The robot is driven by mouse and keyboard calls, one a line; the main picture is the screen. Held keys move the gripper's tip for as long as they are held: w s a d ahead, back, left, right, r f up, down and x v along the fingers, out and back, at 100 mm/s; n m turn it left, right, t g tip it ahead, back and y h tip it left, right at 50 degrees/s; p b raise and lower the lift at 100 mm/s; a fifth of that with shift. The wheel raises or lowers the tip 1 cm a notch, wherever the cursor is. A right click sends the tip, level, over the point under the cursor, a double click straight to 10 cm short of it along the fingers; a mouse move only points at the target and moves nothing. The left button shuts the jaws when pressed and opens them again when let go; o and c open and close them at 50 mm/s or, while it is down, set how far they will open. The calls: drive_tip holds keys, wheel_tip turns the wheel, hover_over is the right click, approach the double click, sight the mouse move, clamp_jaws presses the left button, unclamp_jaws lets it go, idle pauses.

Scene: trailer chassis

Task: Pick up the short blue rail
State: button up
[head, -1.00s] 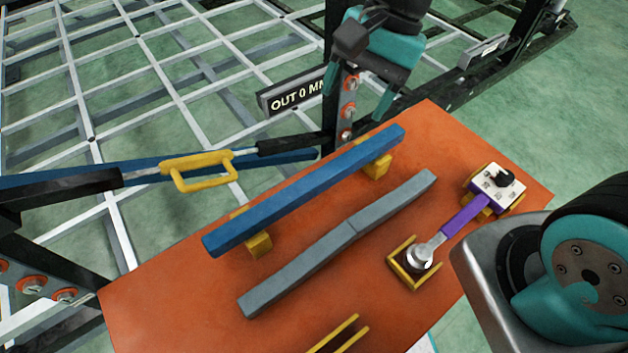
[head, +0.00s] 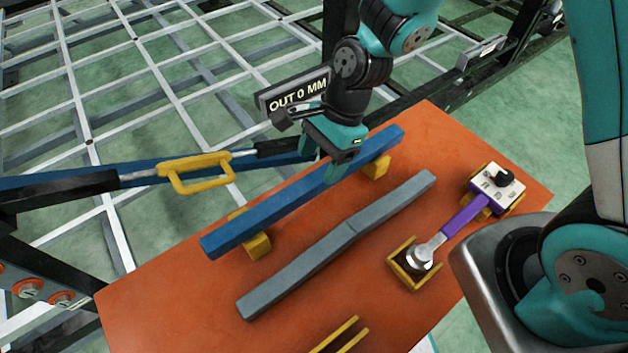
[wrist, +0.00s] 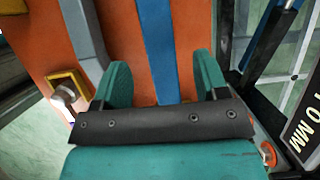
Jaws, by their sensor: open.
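The short blue rail (head: 280,207) lies across two yellow blocks on the orange table top, running from lower left to upper right in the head view. My gripper (head: 326,163) is open at the rail's middle-right stretch, with its fingers pointing down. In the wrist view the rail (wrist: 158,45) runs between the two teal fingers of my gripper (wrist: 162,78), with a gap on each side. The head view does not clearly show how far down the fingers reach; part of the rail is hidden behind them.
A grey bent bar (head: 345,235) lies beside the rail on the orange table (head: 180,300). A purple-handled tool (head: 463,218) rests in yellow holders at right. A yellow turnbuckle (head: 200,170), a dark post and an "OUT 0 MM" sign (head: 293,92) stand close behind the rail.

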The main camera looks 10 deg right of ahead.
sight(315, 178)
drive_tip(key=shift+d+p+x, duration=0.15)
drive_tip(key=shift+d+x, duration=0.05)
drive_tip(key=shift+x, duration=1.15)
drive_tip(key=shift+d+p+x, duration=0.15)
drive_tip(key=shift+x, duration=1.2)
drive_tip(key=shift+w+f, duration=0.1)
clamp_jaws()
